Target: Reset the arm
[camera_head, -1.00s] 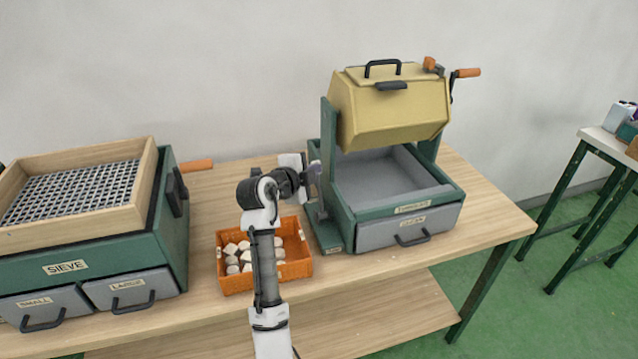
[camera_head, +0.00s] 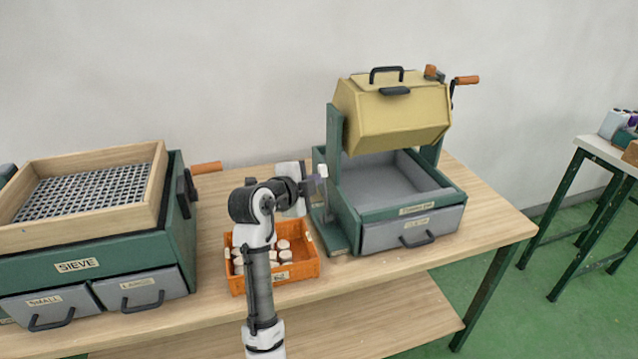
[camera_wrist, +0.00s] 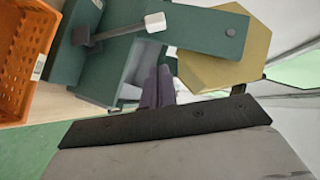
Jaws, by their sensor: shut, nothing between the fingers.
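My arm rises from the bottom middle of the head view and bends over the orange crate. My gripper (camera_head: 321,174) is at its end, just left of the tumbler's green frame (camera_head: 335,130). In the wrist view its dark fingers (camera_wrist: 158,88) are together with nothing between them. The tumbler's green side and a lever with a white knob (camera_wrist: 155,22) show beyond the fingers. Whether the gripper touches the frame is hard to tell.
The orange crate (camera_head: 308,268) holds several pale round pieces. The sieve box (camera_head: 75,265) stands at the left with two drawers. The yellow drum (camera_head: 395,115) hangs above a grey tray. Bare wood (camera_head: 215,215) lies between the sieve and the crate.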

